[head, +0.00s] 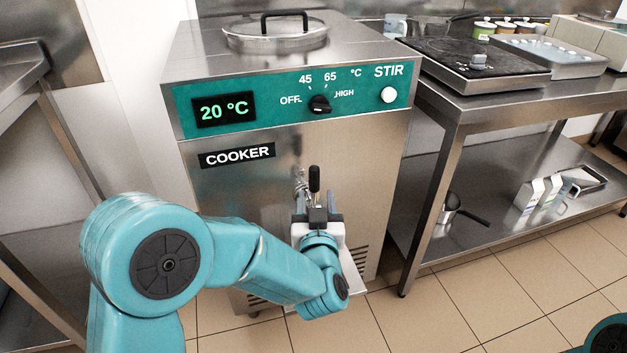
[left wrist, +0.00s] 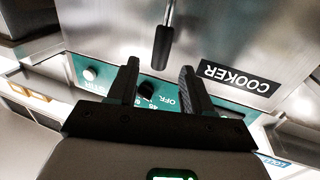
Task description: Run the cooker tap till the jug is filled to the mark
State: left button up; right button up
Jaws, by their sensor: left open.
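The steel cooker (head: 290,160) stands ahead, its display (head: 224,109) reading 20 °C. Its tap lever (head: 314,178) has a black handle and stands upright on the front. My left gripper (head: 317,197) is open and empty in front of the tap, just below the handle's top. In the left wrist view, upside down, the black handle (left wrist: 162,45) shows between and beyond the open fingertips (left wrist: 159,68); I see no contact. My arm hides the tap's outlet. No jug shows under the tap; that area is mostly hidden. My right gripper is not in view.
A lidded opening (head: 275,35) tops the cooker. The steel bench (head: 480,98) at right holds a dark hotplate (head: 474,62) and a clear vessel (head: 396,26) at the back. Its lower shelf holds a pan (head: 449,208) and cartons (head: 530,193).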

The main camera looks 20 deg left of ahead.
aim_at(315, 182)
pick_arm(q)
jog(key=x, duration=0.7)
jog(key=shift+w+a+b, duration=0.2)
jog(key=shift+w+b, duration=0.1)
jog(key=shift+w, duration=0.05)
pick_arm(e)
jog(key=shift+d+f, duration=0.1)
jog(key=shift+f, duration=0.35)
